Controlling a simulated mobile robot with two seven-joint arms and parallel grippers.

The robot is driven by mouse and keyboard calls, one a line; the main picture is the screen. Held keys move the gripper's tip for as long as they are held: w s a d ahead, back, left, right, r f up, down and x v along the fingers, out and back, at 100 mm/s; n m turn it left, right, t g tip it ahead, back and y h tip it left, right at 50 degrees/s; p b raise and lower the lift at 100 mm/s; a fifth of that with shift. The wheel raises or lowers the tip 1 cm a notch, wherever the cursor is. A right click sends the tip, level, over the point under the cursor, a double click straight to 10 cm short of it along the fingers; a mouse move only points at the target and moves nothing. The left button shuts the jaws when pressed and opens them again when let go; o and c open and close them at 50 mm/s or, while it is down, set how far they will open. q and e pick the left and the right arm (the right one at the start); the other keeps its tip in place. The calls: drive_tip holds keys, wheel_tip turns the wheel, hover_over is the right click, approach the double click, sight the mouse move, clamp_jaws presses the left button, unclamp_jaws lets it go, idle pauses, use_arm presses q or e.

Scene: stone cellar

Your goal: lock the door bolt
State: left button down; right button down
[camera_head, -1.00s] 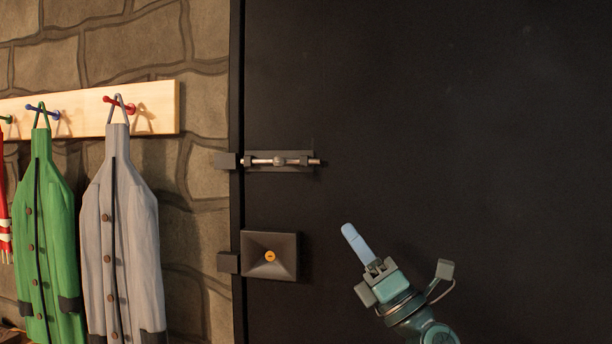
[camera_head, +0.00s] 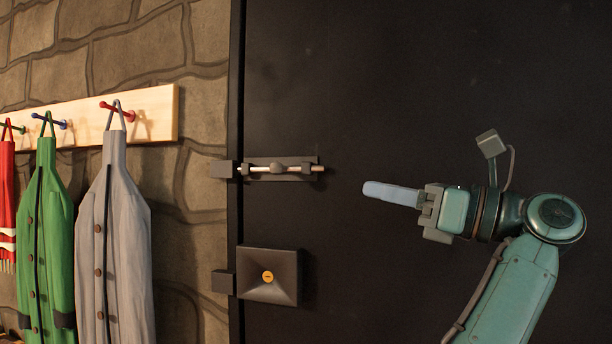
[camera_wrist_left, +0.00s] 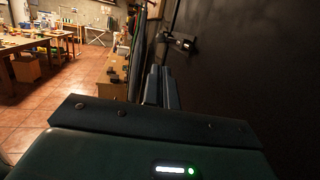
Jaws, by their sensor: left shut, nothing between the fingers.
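The door bolt (camera_head: 290,169) is a light metal rod with a dark knob in its middle, on a dark plate on the black door (camera_head: 450,70). The rod lies level. Its left end is close to the dark keeper block (camera_head: 223,169) on the frame; I cannot tell whether it enters it. My left gripper (camera_head: 368,188) is shut and empty. Its pale blue fingers point left at the bolt, a little right of and below the rod's right end, apart from it. In the left wrist view the fingers (camera_wrist_left: 161,88) show below the bolt hardware (camera_wrist_left: 181,42). My right gripper is not in view.
A square dark lock plate (camera_head: 284,284) with a yellow centre sits below the bolt. Coats hang from a wooden peg board (camera_head: 80,118) on the stone wall at left. Workbenches (camera_wrist_left: 30,42) stand far off. The door face around the gripper is clear.

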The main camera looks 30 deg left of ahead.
sight(282, 170)
use_arm(q)
drive_tip(key=a+r, duration=0.1)
drive_tip(key=a, duration=0.8)
drive_tip(key=a+r, duration=0.1)
drive_tip(key=a, duration=0.3)
drive_tip(key=shift+s+a+r+p, duration=0.2)
drive_tip(key=shift+a+r+p, duration=0.1)
drive_tip(key=shift+a, duration=0.1)
